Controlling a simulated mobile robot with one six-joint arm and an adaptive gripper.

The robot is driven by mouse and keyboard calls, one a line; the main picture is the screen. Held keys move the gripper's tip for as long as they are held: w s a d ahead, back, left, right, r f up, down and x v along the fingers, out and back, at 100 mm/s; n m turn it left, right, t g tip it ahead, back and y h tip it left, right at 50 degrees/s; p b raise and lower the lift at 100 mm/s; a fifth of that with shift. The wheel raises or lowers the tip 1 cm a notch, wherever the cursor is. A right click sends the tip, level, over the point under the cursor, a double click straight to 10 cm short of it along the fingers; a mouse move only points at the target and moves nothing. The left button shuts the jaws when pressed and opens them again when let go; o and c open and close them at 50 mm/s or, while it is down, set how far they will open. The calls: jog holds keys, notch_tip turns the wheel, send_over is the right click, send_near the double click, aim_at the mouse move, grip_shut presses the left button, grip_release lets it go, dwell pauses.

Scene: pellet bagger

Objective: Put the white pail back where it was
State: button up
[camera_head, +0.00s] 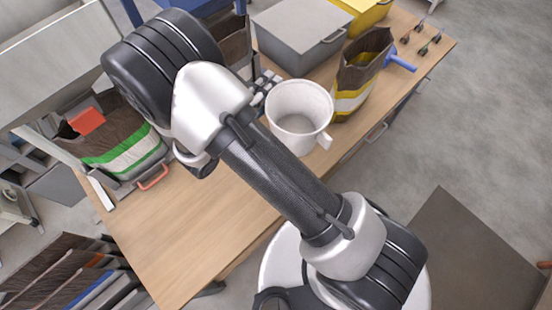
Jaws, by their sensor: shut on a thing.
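The white pail (299,112) is upright at the right-hand part of the wooden table, with a handle on its lower right side. It looks empty inside. My gripper (268,84) is at the pail's upper left rim and is shut on it. My arm covers part of the table to the left of the pail and hides much of the gripper. I cannot tell whether the pail's base touches the table.
A grey lidded box (300,38) and a yellow box (368,14) stand behind the pail. An open brown bag with a yellow stripe (357,78), a blue scoop handle (402,63) beside it, stands close right. A green-striped bag (122,145) stands left. The table front (185,240) is clear.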

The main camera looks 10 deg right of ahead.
jog(key=s+a+r+n+t+p, duration=0.1)
jog(key=s+a+r+p, duration=0.1)
jog(key=a, duration=0.6)
notch_tip(320, 180, down, 20)
jog(key=b, duration=0.5)
jog(key=shift+d+r+y, duration=0.2)
jog(key=shift+d+y, duration=0.05)
jog(key=shift+y, duration=0.15)
jog(key=shift+f, duration=0.1)
jog(key=o, duration=0.7)
jog(key=shift+f+b, duration=0.15)
jog(key=shift+b, duration=0.15)
jog(key=o, duration=0.5)
jog(key=shift+c, duration=0.2)
